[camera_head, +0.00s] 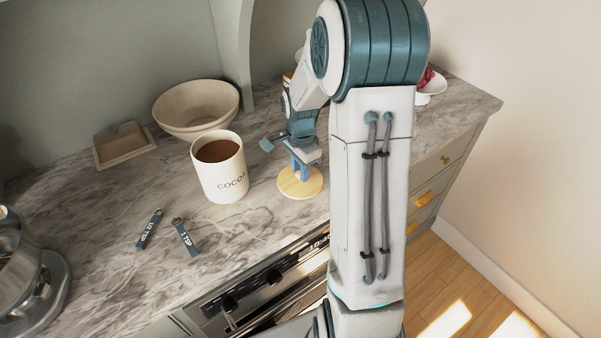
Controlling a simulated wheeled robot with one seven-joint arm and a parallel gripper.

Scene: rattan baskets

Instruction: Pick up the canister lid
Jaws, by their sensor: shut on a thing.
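The canister lid (300,186) is a round, pale wooden disc at the counter's front part, right of the canister. My gripper (301,172) points down over it and is shut on it, with its blue fingers at the lid's top. I cannot tell whether the lid rests on the counter or is slightly above it. The white canister (222,182), marked "COCOA", stands upright and uncovered, with brown cocoa showing inside. My arm hides part of the counter to the right.
A cream bowl (196,110) and a square dish (123,145) stand at the back. Two labelled measuring spoons (186,237) lie in front of the canister. A mixer (28,277) is at far left. A white bowl of red fruit (431,88) is behind my arm.

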